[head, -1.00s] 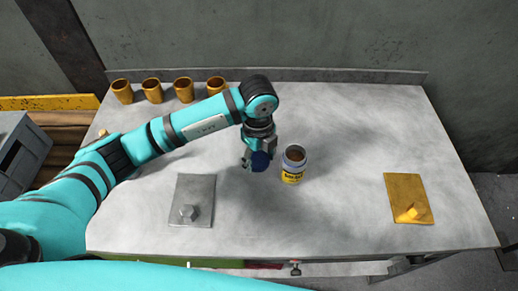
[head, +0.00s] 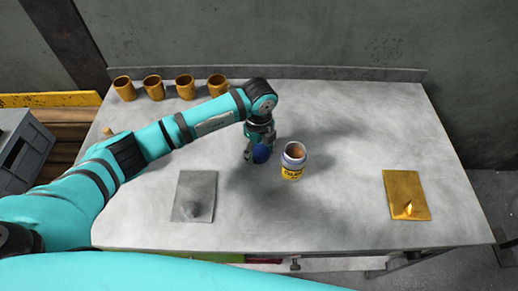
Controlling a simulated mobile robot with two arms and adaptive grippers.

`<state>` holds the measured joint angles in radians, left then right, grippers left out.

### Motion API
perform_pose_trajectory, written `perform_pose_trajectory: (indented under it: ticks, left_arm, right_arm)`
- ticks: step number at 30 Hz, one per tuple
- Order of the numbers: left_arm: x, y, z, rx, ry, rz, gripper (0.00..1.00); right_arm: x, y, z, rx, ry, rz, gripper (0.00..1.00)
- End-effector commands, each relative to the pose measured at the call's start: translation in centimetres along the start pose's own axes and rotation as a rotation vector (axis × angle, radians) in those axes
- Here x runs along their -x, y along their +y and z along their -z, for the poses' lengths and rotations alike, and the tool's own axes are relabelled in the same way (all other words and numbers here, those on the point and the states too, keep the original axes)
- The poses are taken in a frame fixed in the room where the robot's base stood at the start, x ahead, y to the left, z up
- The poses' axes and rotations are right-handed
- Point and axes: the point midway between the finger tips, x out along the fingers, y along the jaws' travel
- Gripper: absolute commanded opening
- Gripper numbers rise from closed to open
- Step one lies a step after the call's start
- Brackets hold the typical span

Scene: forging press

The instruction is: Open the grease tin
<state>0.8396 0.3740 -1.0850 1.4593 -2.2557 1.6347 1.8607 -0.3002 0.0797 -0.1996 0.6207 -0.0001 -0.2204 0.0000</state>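The grease tin (head: 291,174) stands upright on the workbench, right of my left gripper. It has a pale rim and a yellow label. Its top is uncovered and brown grease shows inside. My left gripper (head: 257,153) points down just left of the tin, apart from it. It is shut on a round blue lid (head: 262,154), held on edge; part of the lid is hidden by the fingers. My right gripper is not in view.
Several brass-coloured cups (head: 154,88) line the back left of the workbench (head: 330,215). A grey plate with a knob (head: 193,190) lies front left and a yellow plate with a knob (head: 405,186) lies right. The bench between tin and yellow plate is clear.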

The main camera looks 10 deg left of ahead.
Motion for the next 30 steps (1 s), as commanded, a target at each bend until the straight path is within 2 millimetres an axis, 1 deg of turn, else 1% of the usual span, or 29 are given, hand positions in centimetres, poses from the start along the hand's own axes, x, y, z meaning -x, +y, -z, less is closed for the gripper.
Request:
perform_pose_trajectory:
  ticks: [1,4,5,12,15,17,20,27,30]
  left_arm:
    - [0.0,0.0,0.0,0.0,0.0,-0.001,0.63]
    - [0.0,0.0,0.0,0.0,0.0,-0.001,0.76]
    - [0.0,0.0,0.0,0.0,0.0,-0.001,0.79]
    - [0.0,0.0,0.0,0.0,0.0,-0.001,0.79]
    - [0.6,0.0,0.0,0.0,0.0,0.0,0.79]
    - [1.0,0.0,-0.1,0.0,-0.001,0.002,0.79]
    - [2.7,-0.1,-0.1,-0.002,-0.002,0.004,0.79]
    - [7.9,-0.1,-0.1,-0.001,-0.002,0.004,0.79]
    - [9.7,-0.1,0.0,-0.001,-0.002,0.003,0.79]
  right_arm:
    - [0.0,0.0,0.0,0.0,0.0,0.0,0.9]
    - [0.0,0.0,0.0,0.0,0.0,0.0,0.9]
    - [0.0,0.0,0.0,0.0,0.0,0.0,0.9]
    - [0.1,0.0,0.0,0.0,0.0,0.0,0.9]
    - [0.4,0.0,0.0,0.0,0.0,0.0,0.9]
    - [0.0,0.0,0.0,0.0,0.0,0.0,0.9]
    - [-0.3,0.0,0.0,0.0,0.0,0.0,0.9]
    - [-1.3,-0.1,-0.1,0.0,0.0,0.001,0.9]
    - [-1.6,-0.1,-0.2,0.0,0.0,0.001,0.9]
